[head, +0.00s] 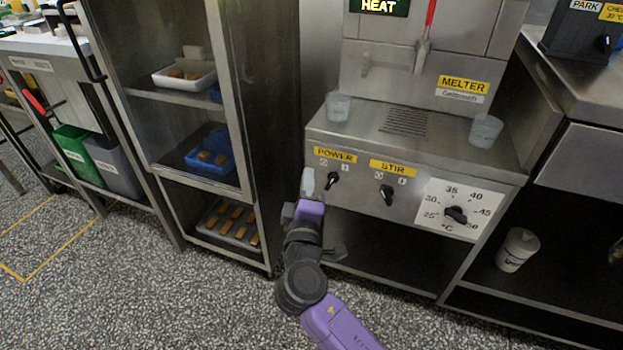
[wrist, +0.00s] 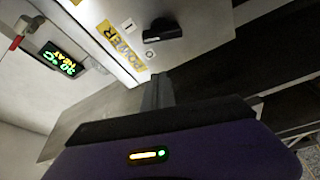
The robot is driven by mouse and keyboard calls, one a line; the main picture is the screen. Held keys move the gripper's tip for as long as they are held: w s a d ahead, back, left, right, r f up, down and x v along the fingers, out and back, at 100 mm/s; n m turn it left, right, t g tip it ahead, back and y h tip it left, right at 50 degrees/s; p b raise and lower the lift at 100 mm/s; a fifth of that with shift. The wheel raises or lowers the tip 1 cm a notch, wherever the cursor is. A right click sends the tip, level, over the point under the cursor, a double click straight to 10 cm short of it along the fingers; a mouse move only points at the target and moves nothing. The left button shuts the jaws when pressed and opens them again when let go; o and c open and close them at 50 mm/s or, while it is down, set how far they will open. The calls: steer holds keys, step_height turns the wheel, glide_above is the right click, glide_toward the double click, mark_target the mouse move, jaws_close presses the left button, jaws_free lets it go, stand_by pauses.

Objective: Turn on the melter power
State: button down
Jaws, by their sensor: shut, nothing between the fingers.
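The melter (head: 408,128) is a steel machine with a yellow MELTER label. Its black power knob (head: 332,181) sits on the front panel under a yellow POWER label, with O and I marks above it. The knob looks tilted; I cannot tell for sure which mark it points at. In the wrist view the power knob (wrist: 165,30) is above and beyond the fingertips, beside the I and O marks. My gripper (head: 307,182) is shut and empty, just left of the knob and apart from it. The shut fingers also show in the wrist view (wrist: 157,88).
A black stir knob (head: 387,194) and a temperature dial (head: 456,215) are to the right. A lit display (head: 379,6) reads HEAT. Two cups, the left one (head: 338,106) included, stand on the melter. A tray rack (head: 236,130) stands close on the left.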

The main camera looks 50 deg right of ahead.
steer(key=r+p+v, duration=0.1)
steer(key=v, duration=0.7)
steer(key=shift+s+f, duration=0.15)
steer(key=shift+f, duration=0.4)
